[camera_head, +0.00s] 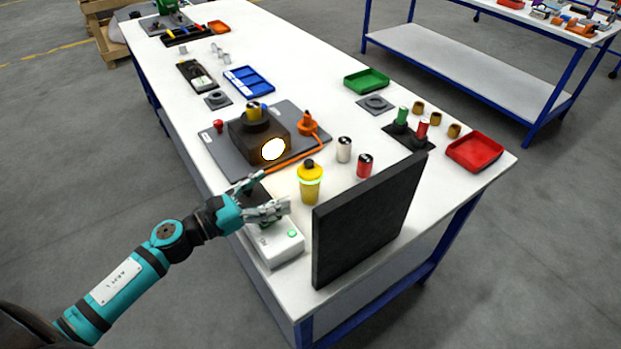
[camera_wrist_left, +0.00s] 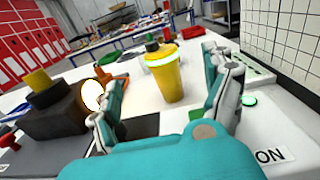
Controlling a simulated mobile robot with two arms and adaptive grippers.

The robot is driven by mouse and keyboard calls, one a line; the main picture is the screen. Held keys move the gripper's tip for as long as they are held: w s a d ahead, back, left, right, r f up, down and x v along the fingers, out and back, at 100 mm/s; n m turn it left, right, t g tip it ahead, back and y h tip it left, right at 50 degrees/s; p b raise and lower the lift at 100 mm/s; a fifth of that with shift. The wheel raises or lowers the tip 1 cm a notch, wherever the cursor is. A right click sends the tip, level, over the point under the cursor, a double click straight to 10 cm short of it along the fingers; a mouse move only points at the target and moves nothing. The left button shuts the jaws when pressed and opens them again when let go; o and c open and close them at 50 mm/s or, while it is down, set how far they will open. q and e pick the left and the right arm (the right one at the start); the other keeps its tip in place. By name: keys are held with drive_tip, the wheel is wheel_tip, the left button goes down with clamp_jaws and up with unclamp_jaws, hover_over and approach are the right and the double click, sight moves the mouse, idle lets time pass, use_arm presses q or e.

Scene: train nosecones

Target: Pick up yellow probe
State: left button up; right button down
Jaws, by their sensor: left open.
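The yellow probe (camera_head: 310,188) stands upright on the white table, with a glowing green band near its top. In the left wrist view the probe (camera_wrist_left: 165,80) has a dark cap and appears between the two fingers, a little beyond them. My left gripper (camera_head: 273,194) is open and empty, to the left of the probe in the head view and apart from it. Its fingers point toward the probe. My right gripper is not in view.
A white box (camera_head: 278,246) with a green light sits below my left gripper. A tall black panel (camera_head: 362,226) stands right of the probe. A dark block (camera_head: 245,146) with a glowing lamp, an orange cable and two small cylinders (camera_head: 344,150) are behind. Several trays lie farther off.

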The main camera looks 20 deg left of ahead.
sight(310, 170)
use_arm(q)
drive_tip(key=p+x, duration=0.1)
drive_tip(key=x, duration=0.4)
drive_tip(key=p+x, duration=0.1)
drive_tip(key=x, duration=0.4)
drive_tip(key=shift+w+d+r+p, duration=0.1)
drive_tip(key=shift+d+p, duration=0.05)
drive_tip(key=shift+p, duration=0.25)
drive_tip(key=shift+w+d, duration=0.2)
drive_tip(key=shift+w, duration=0.05)
drive_tip(key=shift+a, duration=0.1)
drive_tip(key=c, duration=1.3)
